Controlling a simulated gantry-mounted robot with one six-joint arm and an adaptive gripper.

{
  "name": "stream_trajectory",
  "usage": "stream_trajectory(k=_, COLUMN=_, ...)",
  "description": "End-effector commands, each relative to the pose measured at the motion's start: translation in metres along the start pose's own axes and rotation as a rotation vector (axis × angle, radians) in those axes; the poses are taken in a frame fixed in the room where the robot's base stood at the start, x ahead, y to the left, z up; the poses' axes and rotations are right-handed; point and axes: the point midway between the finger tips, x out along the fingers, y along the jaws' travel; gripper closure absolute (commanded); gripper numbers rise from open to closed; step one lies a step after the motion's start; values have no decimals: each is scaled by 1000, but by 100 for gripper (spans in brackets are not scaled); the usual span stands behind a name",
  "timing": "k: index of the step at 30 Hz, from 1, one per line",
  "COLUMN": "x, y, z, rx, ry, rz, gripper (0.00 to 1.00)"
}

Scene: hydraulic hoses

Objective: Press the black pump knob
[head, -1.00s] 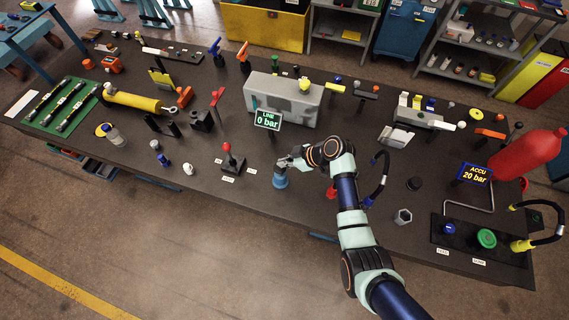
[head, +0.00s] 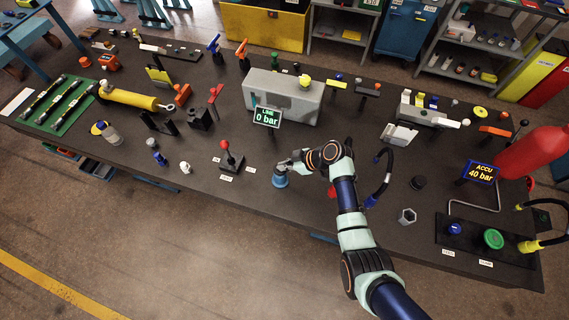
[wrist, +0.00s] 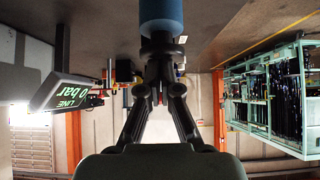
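The pump is a blue cylinder (head: 280,181) standing near the front middle of the dark bench. It also shows at the top of the wrist view (wrist: 161,14). A black part (wrist: 158,45), seemingly the pump knob, lies between the blue body and my fingers.
A red-topped lever (head: 225,145) stands left of the pump. The LINE display (head: 267,117) reads 0 bar, and the ACCU display (head: 479,173) reads 40 bar. A grey block (head: 284,97) stands behind, and a dark hose (head: 383,178) lies right of my arm.

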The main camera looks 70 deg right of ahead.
Motion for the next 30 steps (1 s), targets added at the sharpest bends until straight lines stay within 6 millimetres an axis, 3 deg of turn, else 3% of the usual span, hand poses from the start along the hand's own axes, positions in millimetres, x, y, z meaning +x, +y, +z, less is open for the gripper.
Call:
stream_trajectory(k=5, x=3, y=-3, z=6, rx=6, ry=-12, rz=-5, gripper=100)
stream_trajectory(k=10, x=-10, y=-3, z=-9, rx=2, ry=-10, rz=-5, gripper=100)
stream_trajectory(k=14, x=-31, y=-4, z=-34, rx=-5, ry=-6, rz=-8, gripper=100)
stream_trajectory(k=24, x=-103, y=-2, z=-30, rx=-5, ry=-2, rz=-3, gripper=100)
stream_trajectory(k=30, x=-124, y=-2, z=-30, rx=-5, ry=-2, rz=-6, gripper=100)
